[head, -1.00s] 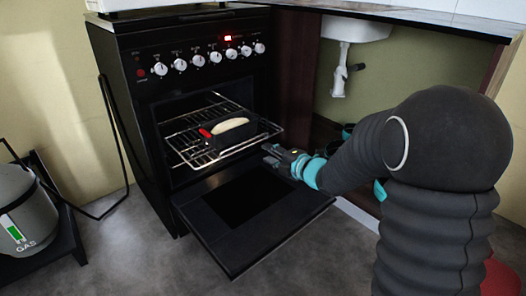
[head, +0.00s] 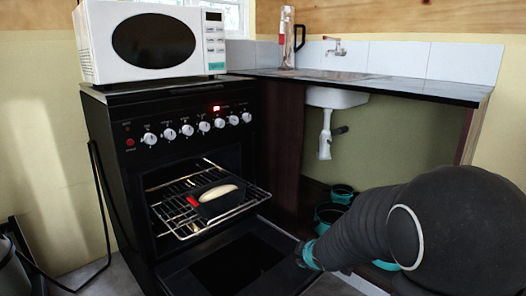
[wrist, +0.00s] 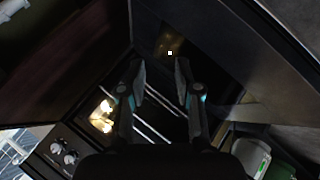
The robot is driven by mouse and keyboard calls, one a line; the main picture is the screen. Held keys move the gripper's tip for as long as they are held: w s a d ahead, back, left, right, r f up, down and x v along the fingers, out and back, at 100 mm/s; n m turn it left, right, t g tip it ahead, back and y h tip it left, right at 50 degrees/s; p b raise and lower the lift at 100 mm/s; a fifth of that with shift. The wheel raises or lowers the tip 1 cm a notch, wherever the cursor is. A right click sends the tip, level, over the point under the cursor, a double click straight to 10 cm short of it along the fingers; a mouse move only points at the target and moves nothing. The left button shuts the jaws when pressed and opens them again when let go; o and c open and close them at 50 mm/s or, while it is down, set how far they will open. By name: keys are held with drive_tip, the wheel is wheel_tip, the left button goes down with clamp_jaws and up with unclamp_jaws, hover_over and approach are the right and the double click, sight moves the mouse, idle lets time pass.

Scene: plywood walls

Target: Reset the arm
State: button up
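My gripper (wrist: 161,78) shows in the wrist view with its two dark fingers apart and nothing between them. In the head view my arm reaches in from the right, and its end is low beside the open oven door (head: 228,268), where the fingers are hard to make out. The black oven (head: 150,185) is open, with its wire rack (head: 178,222) pulled out. A dark loaf pan (head: 225,205) with a red part at its left end sits on the rack, with a pale loaf (head: 218,192) in it.
A white microwave (head: 95,60) stands on the stove. To the right are a dark counter (head: 430,88) and a sink basin (head: 335,98) with a white drain pipe (head: 325,135). The wrist view shows oven knobs (wrist: 62,150) at lower left.

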drive_tip(key=s+d+r+m+g+h+p, duration=0.1)
drive_tip(key=s+d+r+m+g, duration=0.15)
drive_tip(key=s, duration=0.25)
drive_tip(key=s+d+r+m+g+h+p, duration=0.1)
drive_tip(key=s+d+r+m+h, duration=0.1)
drive_tip(key=s+d+m, duration=0.3)
drive_tip(key=s+a+r+m+p, duration=0.2)
drive_tip(key=s+r+m+p, duration=0.1)
drive_tip(key=s+r, duration=0.5)
drive_tip(key=s+a+r+m+y+p, duration=0.1)
drive_tip(key=s+r+m+p, duration=0.2)
drive_tip(key=s+r, duration=0.6)
drive_tip(key=s, duration=0.5)
drive_tip(key=shift+a+r+y, duration=0.3)
drive_tip(key=shift+a, duration=0.05)
